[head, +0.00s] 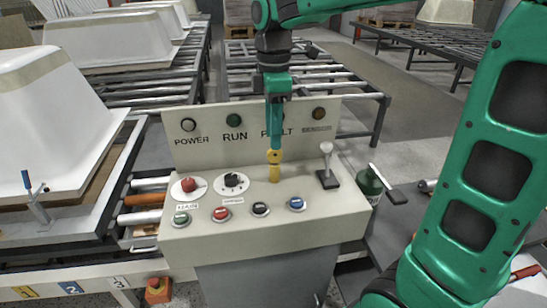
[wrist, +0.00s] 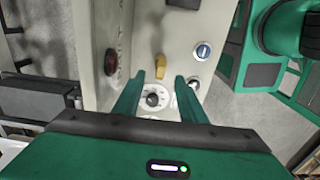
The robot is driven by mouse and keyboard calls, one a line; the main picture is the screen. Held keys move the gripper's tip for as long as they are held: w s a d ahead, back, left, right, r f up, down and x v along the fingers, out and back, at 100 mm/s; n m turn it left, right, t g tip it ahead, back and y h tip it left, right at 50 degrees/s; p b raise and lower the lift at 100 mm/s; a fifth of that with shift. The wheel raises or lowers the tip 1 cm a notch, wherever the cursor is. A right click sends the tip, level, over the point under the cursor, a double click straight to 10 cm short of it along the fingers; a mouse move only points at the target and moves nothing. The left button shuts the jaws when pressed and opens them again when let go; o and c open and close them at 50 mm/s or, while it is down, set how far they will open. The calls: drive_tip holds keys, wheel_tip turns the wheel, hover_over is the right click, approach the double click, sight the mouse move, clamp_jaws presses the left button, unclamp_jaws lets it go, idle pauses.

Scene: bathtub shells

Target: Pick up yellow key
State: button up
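The yellow key (head: 275,172) stands on the sloped top of the beige control console (head: 255,228), between the black dial and the joystick. In the wrist view the yellow key (wrist: 160,66) shows just beyond the gap between my fingertips. My gripper (head: 275,148) points down over the console, with its fingertips around or just above the key's upper part in the head view; contact cannot be told. In the wrist view my gripper (wrist: 160,78) has its two green fingers apart, with nothing held between them.
A black dial (head: 232,182) and red knob (head: 189,183) sit left of the key, a joystick (head: 327,165) right. Several push buttons line the front. The console's upright back panel (head: 188,150) stands close behind. A green bottle (head: 371,185) is beside the console.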

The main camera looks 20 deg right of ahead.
sight(275, 160)
drive_tip(key=shift+d+f, duration=0.2)
drive_tip(key=shift+f, duration=3.15)
drive_tip(key=shift+c, duration=0.2)
clamp_jaws()
